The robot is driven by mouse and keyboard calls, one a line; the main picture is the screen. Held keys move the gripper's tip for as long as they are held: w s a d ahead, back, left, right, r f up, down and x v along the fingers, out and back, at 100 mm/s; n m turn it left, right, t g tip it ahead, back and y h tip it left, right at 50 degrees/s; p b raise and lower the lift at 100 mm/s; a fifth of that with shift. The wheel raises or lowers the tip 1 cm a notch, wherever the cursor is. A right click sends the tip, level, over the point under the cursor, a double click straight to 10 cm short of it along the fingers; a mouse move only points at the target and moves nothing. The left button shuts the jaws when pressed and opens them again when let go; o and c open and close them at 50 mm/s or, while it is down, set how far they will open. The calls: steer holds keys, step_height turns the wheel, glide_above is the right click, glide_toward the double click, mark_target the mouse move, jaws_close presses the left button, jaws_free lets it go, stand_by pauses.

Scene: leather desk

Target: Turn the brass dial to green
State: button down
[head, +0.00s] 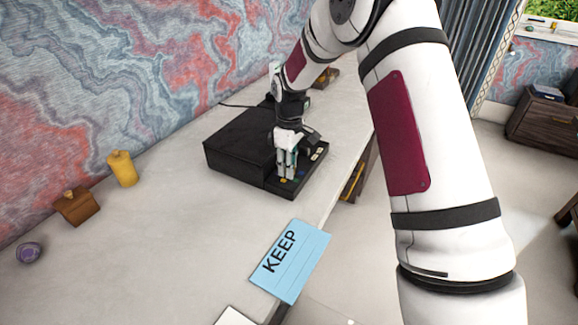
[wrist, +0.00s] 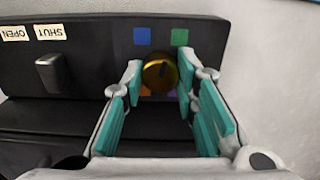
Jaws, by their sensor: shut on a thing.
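The brass dial (wrist: 157,84) is a round golden knob on a black panel (wrist: 100,50) in the wrist view, with a dark mark on its face whose exact direction I cannot tell. A blue patch (wrist: 142,36) and a green patch (wrist: 179,37) lie above the dial. Orange and purple patches lie below it, partly hidden by the dial and fingers. My gripper (wrist: 160,72) is shut on the dial, one finger on each side. In the head view my gripper (head: 287,174) reaches down to the front of the black box (head: 235,142).
A grey lever (wrist: 53,73) stands left of the dial, near OPEN and SHUT labels (wrist: 30,33). A blue KEEP card (head: 290,262) lies near the desk edge. A yellow cylinder (head: 122,169), brown object (head: 77,207) and purple roll (head: 28,253) stand at left.

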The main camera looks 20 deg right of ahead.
steer(key=shift+m, duration=1.5)
steer(key=c, duration=1.3)
jaws_free()
steer(key=shift+r, duration=0.1)
step_height(320, 180, up, 12)
steer(key=shift+f, duration=0.1)
